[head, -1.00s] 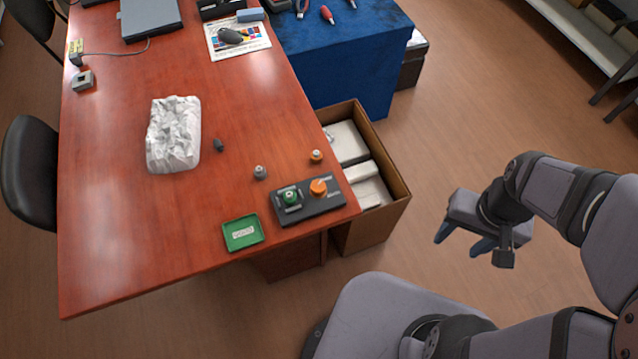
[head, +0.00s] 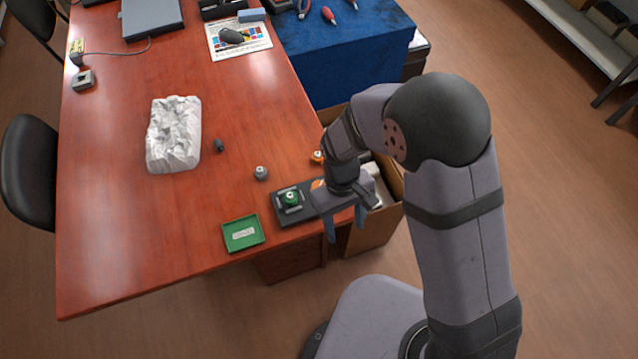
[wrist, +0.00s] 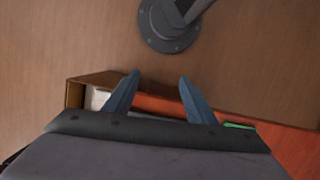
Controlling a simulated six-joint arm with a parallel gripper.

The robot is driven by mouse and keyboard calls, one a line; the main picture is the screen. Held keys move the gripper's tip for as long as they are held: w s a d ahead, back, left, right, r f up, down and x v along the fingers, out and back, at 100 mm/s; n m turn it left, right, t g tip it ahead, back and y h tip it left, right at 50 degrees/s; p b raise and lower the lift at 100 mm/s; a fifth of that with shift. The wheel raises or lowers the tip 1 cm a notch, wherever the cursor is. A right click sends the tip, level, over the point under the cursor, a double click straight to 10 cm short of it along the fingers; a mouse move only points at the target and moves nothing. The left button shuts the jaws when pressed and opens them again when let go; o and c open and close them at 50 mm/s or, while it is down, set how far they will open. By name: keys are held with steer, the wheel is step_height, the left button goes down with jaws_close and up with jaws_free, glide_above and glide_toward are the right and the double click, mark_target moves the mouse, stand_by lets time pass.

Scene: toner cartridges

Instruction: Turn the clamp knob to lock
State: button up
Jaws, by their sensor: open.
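A black panel (head: 281,213) lies at the near right edge of the red-brown table. A green knob (head: 291,198) stands on its left half. An orange knob (head: 317,184) on its right half is mostly hidden behind my wrist. Which of them is the clamp knob I cannot tell. My gripper (head: 346,232) is open and empty. In the head view it lies over the panel's right end and the table edge. In the wrist view my gripper (wrist: 157,80) shows two blue fingers spread apart, with the floor beyond the tips.
A green tray (head: 260,241) lies left of the panel. A small grey knob (head: 261,173) and an orange one (head: 316,156) stand behind it. A cardboard box (head: 372,235) stands beside the table. White crumpled material (head: 173,135) lies farther left. The table's front left is clear.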

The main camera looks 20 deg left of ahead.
steer(key=shift+n+t+y, duration=0.5)
steer(key=shift+n+y, duration=0.1)
steer(key=shift+n, duration=0.3)
steer(key=w+a, duration=0.3)
steer(key=a, duration=0.1)
steer(key=w+a, duration=0.2)
steer(key=shift+w+a, duration=0.3)
steer(key=shift+a, duration=0.1)
steer(key=w+a+r, duration=0.1)
steer(key=w+a+r+n, duration=0.1)
steer(key=a, duration=0.1)
steer(key=w+a+r+n+t+y, duration=0.1)
steer(key=w, duration=0.1)
steer(key=shift+w+a, duration=0.1)
steer(key=shift+a, duration=0.1)
steer(key=shift+d+n, duration=0.15)
steer(key=shift+n, duration=1.25)
steer(key=shift+f, duration=0.15)
steer(key=shift+f+p, duration=1.15)
steer(key=shift+f, duration=2.4)
steer(key=c, duration=1.1)
steer(key=shift+o, duration=0.2)
